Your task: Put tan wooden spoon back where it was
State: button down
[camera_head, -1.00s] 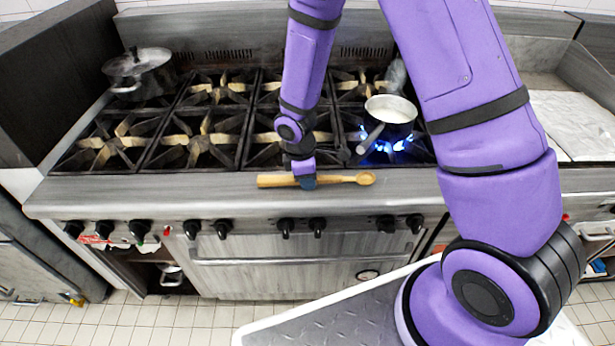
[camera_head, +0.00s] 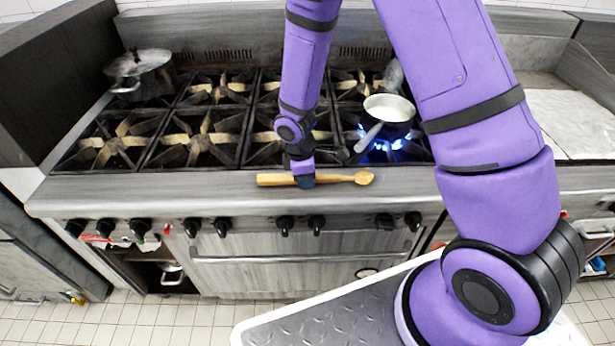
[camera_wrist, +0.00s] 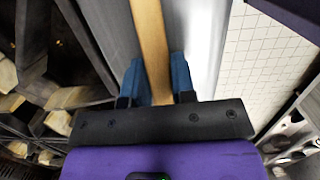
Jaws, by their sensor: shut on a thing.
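The tan wooden spoon (camera_head: 338,179) lies lengthwise along the front ledge of the stove (camera_head: 140,189), its bowl end pointing right in the head view. My gripper (camera_head: 304,181) points down at the ledge and is shut on the spoon's handle. In the wrist view the spoon (camera_wrist: 151,40) runs between the two blue fingers (camera_wrist: 159,82), which touch it on both sides. Whether the spoon rests on the ledge or hangs just above it, I cannot tell.
A small pan (camera_head: 390,107) with pale contents stands over a lit blue flame, its handle toward the front. A lidded pot (camera_head: 140,72) stands at the back left. Black burner grates fill the stovetop behind the ledge. Knobs line the front panel below.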

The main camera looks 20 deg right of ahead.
jog(key=shift+s+f, duration=0.45)
jog(key=shift+f, duration=0.2)
jog(key=c, duration=0.9)
grip_release()
jog(key=shift+o, duration=0.2)
jog(key=shift+a, duration=0.1)
jog(key=shift+w+r, duration=0.15)
jog(key=shift+r, duration=0.1)
notch_tip(320, 180, up, 12)
jog(key=w+a, duration=0.1)
jog(key=shift+w+f, duration=0.15)
jog(key=shift+f, duration=0.1)
